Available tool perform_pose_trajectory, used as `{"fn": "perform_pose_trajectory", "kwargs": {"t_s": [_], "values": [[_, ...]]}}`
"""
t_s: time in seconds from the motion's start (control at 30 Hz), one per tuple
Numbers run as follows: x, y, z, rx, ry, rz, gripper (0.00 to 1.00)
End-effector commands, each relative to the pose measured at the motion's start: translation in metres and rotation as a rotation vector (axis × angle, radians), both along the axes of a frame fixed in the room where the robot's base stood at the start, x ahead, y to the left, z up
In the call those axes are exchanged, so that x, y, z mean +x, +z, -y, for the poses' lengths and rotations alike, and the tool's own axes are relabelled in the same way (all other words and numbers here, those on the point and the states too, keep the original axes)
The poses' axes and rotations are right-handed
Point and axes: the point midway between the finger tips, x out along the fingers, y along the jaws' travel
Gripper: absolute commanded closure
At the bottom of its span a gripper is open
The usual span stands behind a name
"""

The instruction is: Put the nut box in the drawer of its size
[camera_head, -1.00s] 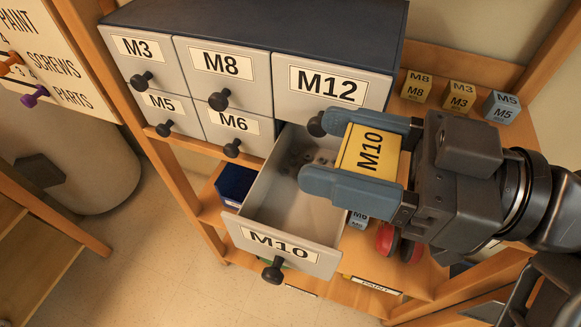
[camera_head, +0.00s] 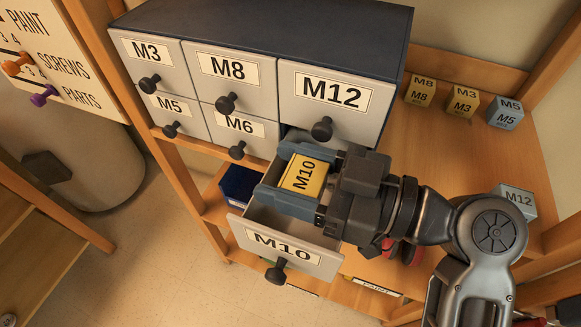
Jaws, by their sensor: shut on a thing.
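My gripper (camera_head: 298,184) is shut on a yellow box (camera_head: 310,172) labelled M10. It holds the box over the open drawer (camera_head: 322,263) labelled M10, at or just above its rim; I cannot tell how deep the box is. The drawer is pulled out from the lower right of the grey cabinet (camera_head: 262,25). My gripper hides most of the drawer's inside.
The drawers M3, M8, M12 (camera_head: 325,92), M5 and M6 are shut. Boxes M8 (camera_head: 420,92), M3 (camera_head: 463,103), M5 (camera_head: 505,113) and M12 (camera_head: 516,200) stand on the wooden shelf at right. A blue bin (camera_head: 240,185) sits below, left of the open drawer.

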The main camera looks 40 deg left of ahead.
Motion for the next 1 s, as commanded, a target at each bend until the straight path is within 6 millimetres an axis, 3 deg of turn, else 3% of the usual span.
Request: {"fn": "perform_pose_trajectory", "kwargs": {"t_s": [0.73,0.77,0.83,1.0], "values": [[0.000,-0.011,0.000,0.000,0.000,0.001,0.81],[0.000,-0.011,0.000,0.000,0.000,0.000,0.38],[0.000,-0.011,0.000,0.000,0.000,0.000,0.31],[0.000,-0.011,0.000,0.000,0.000,0.000,0.30]]}}
